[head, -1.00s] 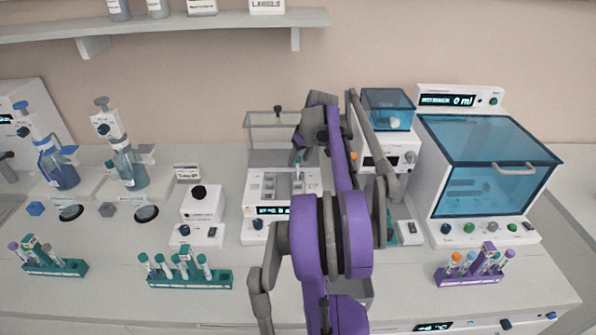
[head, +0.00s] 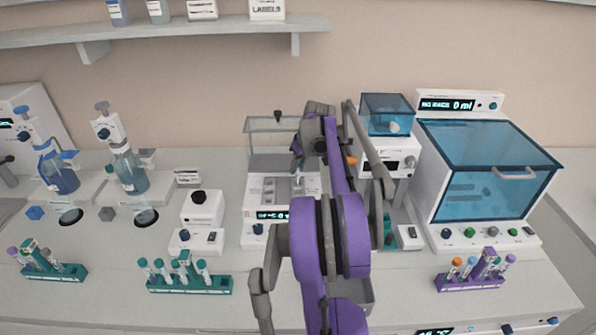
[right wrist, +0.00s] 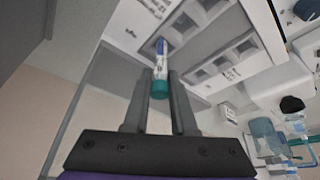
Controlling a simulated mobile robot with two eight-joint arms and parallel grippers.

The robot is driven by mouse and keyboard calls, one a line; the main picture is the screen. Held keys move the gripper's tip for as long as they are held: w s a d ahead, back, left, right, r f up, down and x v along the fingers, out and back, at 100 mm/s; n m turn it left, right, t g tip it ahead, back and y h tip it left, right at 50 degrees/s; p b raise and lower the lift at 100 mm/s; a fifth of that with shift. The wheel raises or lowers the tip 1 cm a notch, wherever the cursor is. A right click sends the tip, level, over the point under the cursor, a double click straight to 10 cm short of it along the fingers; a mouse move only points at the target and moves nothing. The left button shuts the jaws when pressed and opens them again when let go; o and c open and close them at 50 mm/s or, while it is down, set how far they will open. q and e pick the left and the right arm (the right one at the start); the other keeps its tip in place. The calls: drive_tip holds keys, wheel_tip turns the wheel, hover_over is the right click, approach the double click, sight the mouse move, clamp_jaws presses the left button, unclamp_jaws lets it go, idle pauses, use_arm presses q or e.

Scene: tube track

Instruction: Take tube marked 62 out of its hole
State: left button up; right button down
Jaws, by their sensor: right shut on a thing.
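My right gripper (right wrist: 158,82) is shut on a tube with a teal cap (right wrist: 159,90), seen in the right wrist view. The tube has a white label and a blue end that points away from the gripper, toward the white block device with square holes (right wrist: 205,88). The label's number is too small to read. The tube's lower end shows by the device's top; I cannot tell if it is clear of a hole. In the head view the right gripper is over this device (head: 258,190), largely hidden by my arm. My left gripper is not in view.
Teal racks with tubes (head: 190,290) (head: 60,275) stand at the front left, a purple rack (head: 468,285) at the front right. A blue-lidded cabinet (head: 490,145) stands at the right. A clear-walled frame (head: 275,125) rises behind the device. The front counter has free room.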

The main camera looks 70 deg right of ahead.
wheel_tip(320, 180, up, 18)
drive_tip(key=p, duration=0.1)
drive_tip(key=shift+p, duration=0.3)
idle(0.3)
